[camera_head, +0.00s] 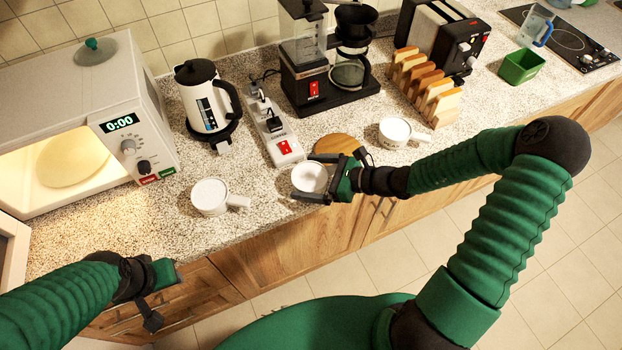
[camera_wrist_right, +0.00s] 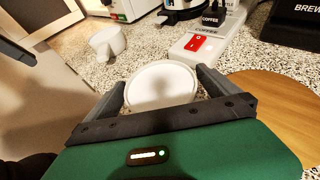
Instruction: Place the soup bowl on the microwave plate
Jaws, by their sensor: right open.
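A white round bowl (camera_head: 309,177) sits on the counter near its front edge; it also shows in the right wrist view (camera_wrist_right: 162,86). My right gripper (camera_head: 316,178) is open, with one finger on each side of this bowl; I cannot tell whether they touch it. The microwave plate (camera_head: 72,157) is a pale disc inside the lit, open microwave (camera_head: 70,110) at the left. My left gripper (camera_head: 158,296) is low at the left, in front of the drawers and away from the bowl; its jaw opening is unclear.
White handled cups stand left (camera_head: 209,196) and right (camera_head: 395,132) of the bowl. A round wooden board (camera_head: 338,146), a power strip (camera_head: 284,146), a white kettle (camera_head: 205,100) and a coffee maker (camera_head: 318,88) are behind. The microwave door (camera_head: 12,250) hangs open at far left.

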